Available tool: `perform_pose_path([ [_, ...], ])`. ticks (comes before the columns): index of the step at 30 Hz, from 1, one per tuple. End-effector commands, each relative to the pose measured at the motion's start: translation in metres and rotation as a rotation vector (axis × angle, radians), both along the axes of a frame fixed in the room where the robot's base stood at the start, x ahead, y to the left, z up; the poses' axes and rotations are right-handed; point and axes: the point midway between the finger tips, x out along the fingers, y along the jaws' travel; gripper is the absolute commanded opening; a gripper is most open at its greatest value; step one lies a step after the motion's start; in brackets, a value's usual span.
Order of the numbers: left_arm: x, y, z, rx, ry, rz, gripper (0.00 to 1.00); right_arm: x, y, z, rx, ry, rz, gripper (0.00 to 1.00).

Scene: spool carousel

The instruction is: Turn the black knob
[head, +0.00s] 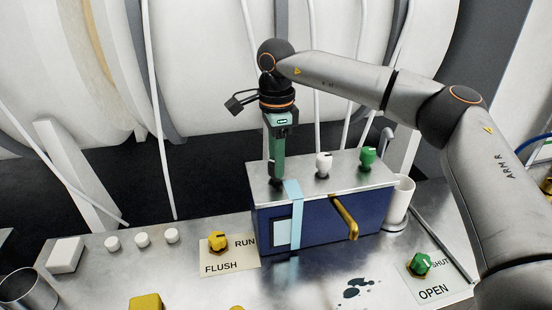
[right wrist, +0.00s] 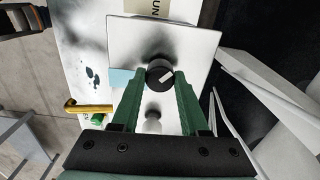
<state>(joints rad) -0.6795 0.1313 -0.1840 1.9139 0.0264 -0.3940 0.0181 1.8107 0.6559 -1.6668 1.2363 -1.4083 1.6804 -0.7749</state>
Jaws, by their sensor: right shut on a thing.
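The black knob (right wrist: 158,73) is round with a white mark on its face and sits on the metal top of the blue box (head: 318,225). My right gripper (head: 276,181) points down at the left end of the box top. In the right wrist view its two green fingers (right wrist: 160,75) are shut on the black knob, one on each side. In the head view the fingers mostly hide the knob. My left gripper is in neither view.
A white knob (head: 323,164) and a green knob (head: 367,157) stand on the same box top. A yellow handle (head: 345,217) juts from the box front. A yellow FLUSH/RUN knob (head: 217,240) and a green SHUT/OPEN knob (head: 420,264) are on the bench.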

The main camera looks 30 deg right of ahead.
Motion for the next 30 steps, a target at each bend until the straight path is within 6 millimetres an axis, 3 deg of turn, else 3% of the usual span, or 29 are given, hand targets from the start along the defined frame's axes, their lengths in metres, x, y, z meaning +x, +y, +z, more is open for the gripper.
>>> perform_pose_path([
  [1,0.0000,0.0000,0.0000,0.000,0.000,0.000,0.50,-0.0001,0.0002,0.0002,0.000,0.000,0.001,0.26],
  [8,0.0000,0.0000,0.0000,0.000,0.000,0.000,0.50,-0.0001,0.0003,0.0004,0.000,0.000,0.001,0.00],
  [20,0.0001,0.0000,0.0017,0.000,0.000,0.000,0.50,0.0000,0.0004,0.0007,0.000,0.001,-0.035,0.00],
  [30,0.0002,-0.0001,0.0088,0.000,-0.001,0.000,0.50,0.0000,0.0007,0.0013,0.002,0.002,-0.251,0.00],
])
